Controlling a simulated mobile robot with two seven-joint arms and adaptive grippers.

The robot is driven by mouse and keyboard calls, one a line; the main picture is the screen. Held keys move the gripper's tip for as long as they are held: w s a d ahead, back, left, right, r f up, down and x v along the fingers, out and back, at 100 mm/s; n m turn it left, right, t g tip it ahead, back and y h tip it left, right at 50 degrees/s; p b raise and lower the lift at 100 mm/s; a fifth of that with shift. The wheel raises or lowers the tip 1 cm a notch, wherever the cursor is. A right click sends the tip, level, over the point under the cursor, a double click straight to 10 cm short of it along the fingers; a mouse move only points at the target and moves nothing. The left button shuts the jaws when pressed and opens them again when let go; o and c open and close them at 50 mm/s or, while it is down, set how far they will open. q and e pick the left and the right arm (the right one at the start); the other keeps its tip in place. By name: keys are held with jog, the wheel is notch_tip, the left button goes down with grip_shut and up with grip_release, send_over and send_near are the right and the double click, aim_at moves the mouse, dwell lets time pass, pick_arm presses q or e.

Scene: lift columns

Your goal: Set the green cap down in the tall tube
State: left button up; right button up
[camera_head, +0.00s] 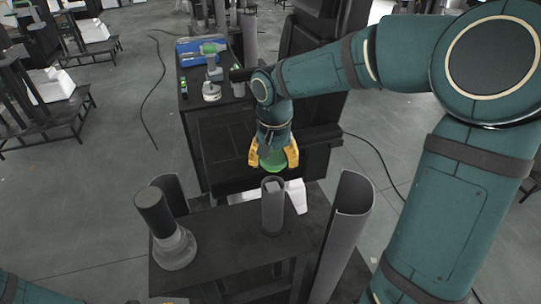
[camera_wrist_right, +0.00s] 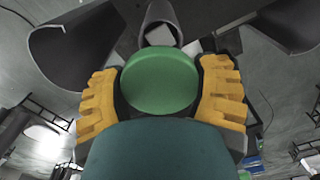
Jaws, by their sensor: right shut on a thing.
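The green cap (camera_head: 273,160) is held between the yellow fingers of my right gripper (camera_head: 274,155). In the right wrist view the round cap (camera_wrist_right: 160,80) sits between both fingers of the gripper (camera_wrist_right: 162,95). The tall tube (camera_head: 272,208) stands upright on the dark table, just in front of and below the cap in the head view. The tube's open mouth (camera_wrist_right: 160,22) shows beyond the cap in the wrist view. The cap appears apart from the tube. My left gripper is not in view.
A grey stepped cylinder (camera_head: 173,245) stands at the left of the dark table (camera_head: 222,262). A tall curved grey shell (camera_head: 345,230) stands to the right of the tube. A white block (camera_head: 296,195) is behind the tube.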

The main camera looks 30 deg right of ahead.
aim_at(273, 187)
jog(key=shift+s+f, duration=0.1)
jog(key=shift+f, duration=0.35)
jog(key=shift+w+f+b, duration=0.2)
jog(key=shift+f+b, duration=0.85)
jog(key=shift+f, duration=0.1)
jog(key=shift+f+b, duration=0.85)
jog(key=shift+f, duration=0.3)
jog(key=shift+f+b, duration=0.5)
jog(key=shift+f, duration=0.05)
dwell(0.5)
jog(key=shift+s, duration=0.1)
jog(key=o, duration=1.2)
